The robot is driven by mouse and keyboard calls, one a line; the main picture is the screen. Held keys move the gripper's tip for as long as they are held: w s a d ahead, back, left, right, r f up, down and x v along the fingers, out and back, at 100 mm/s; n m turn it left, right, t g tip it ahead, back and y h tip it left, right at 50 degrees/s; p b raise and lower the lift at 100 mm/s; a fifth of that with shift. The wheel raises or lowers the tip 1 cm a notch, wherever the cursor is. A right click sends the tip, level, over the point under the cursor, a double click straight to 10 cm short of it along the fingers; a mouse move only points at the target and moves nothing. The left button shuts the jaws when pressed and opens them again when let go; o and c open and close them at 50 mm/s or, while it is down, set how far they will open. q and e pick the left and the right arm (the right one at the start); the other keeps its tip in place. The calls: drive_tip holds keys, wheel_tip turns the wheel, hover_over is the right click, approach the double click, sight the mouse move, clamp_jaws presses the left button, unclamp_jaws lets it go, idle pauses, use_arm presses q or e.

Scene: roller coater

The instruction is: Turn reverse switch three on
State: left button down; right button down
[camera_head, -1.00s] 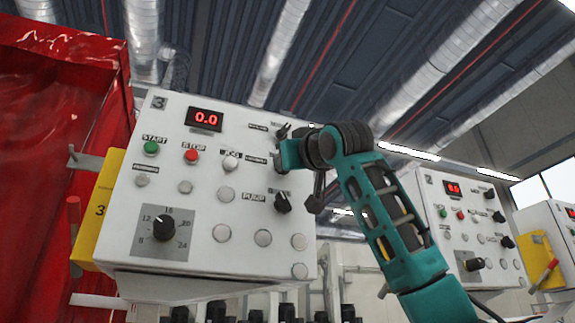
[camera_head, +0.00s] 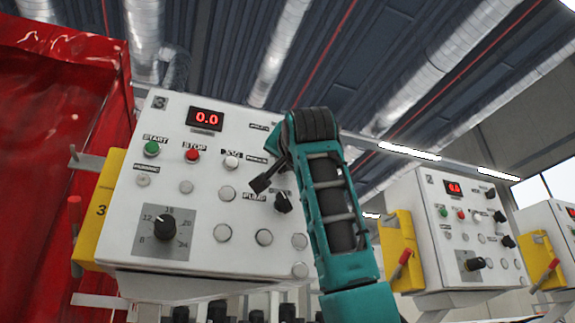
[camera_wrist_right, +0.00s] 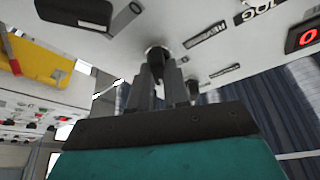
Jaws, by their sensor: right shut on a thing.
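The white control panel marked 3 (camera_head: 120,255) stands on the left in the head view. Its reverse switch is hidden there behind my right wrist. In the right wrist view, a black switch knob (camera_wrist_right: 157,52) stands on the panel beside the REVERSE label (camera_wrist_right: 207,31). My right gripper (camera_wrist_right: 160,85) is shut on this knob, with one finger on each side. Another dark knob (camera_wrist_right: 193,88) shows just beyond the fingers, close to the right finger. My left gripper is not in view.
Green start (camera_head: 152,148) and red stop (camera_head: 192,155) buttons are on the same panel. Another panel (camera_head: 425,225) stands to the right with a yellow box (camera_head: 397,240). A red curtain (camera_head: 45,180) hangs at the left.

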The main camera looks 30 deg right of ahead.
drive_tip(key=shift+r+m+h, duration=0.1)
drive_tip(key=shift+m+h, duration=0.2)
drive_tip(key=shift+m, duration=0.2)
drive_tip(key=c, duration=1.1)
unclamp_jaws()
drive_tip(key=b+v, duration=0.4)
drive_tip(key=v, duration=0.9)
drive_tip(key=shift+r+b, duration=0.15)
drive_tip(key=shift+b, duration=0.2)
drive_tip(key=shift+d, duration=0.1)
